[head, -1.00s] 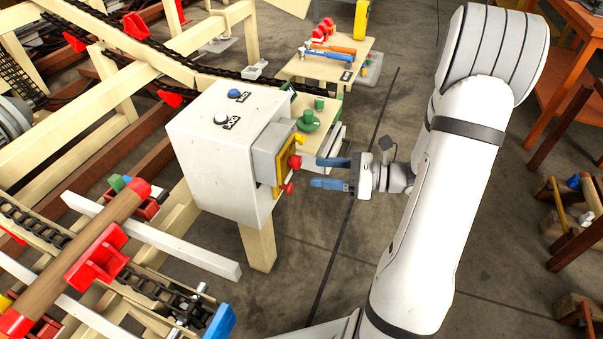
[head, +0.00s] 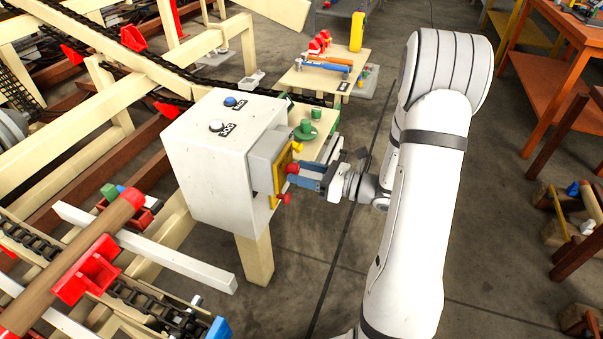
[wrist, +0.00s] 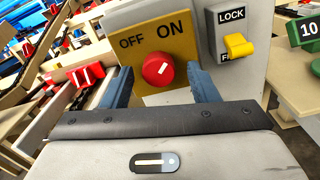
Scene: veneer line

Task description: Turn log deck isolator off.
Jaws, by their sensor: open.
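The log deck isolator is a red round knob (wrist: 158,70) on a yellow plate (wrist: 183,48) marked OFF at left and ON at right. A short white mark on the knob tilts up and right, toward ON. In the head view the red knob (head: 292,168) sits on the side of a white control box (head: 205,175). My gripper (wrist: 159,80) is open, with one blue finger on each side of the knob. Whether the fingers touch it cannot be told. In the head view my gripper (head: 301,174) is at the plate.
A yellow lever (wrist: 238,45) on a grey LOCK plate stands right of the isolator. A second red knob (head: 284,198) sits lower on the box. A green knob (head: 305,130) is on a bench behind. Bare floor (head: 300,270) lies in front and right.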

